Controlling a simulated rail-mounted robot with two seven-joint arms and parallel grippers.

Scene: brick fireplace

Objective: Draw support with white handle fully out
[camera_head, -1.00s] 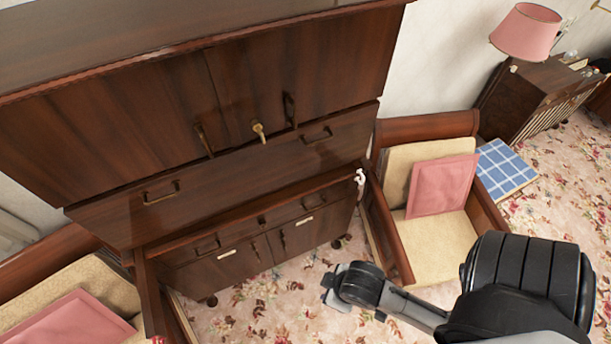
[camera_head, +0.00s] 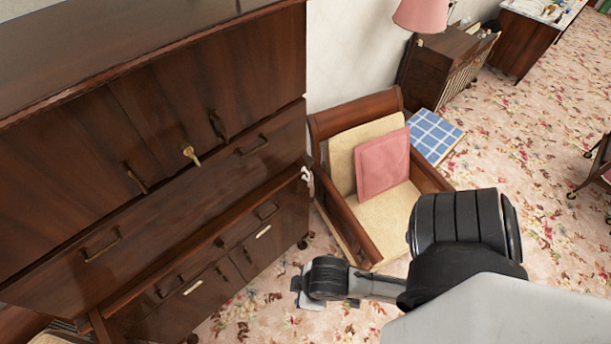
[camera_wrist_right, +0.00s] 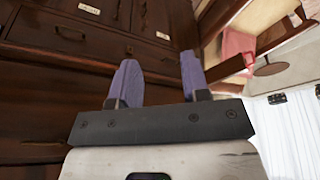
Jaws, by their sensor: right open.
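The white handle (camera_head: 307,178) sits at the right front corner of the dark wooden cabinet (camera_head: 120,235), on the end of a support whose length I cannot make out. My right gripper (camera_head: 299,285) is in front of the cabinet's lower right part, below the white handle in the picture and apart from it. In the right wrist view the right gripper (camera_wrist_right: 160,78) shows two purple fingers spread apart with nothing between them. The white handle cannot be made out in the right wrist view. My left gripper is not in view.
An armchair (camera_head: 340,145) with a pink cushion (camera_head: 382,163) stands close to the cabinet's right side. A small wooden side cabinet (camera_head: 440,65) is farther back. Open floral carpet (camera_head: 530,165) lies to the right.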

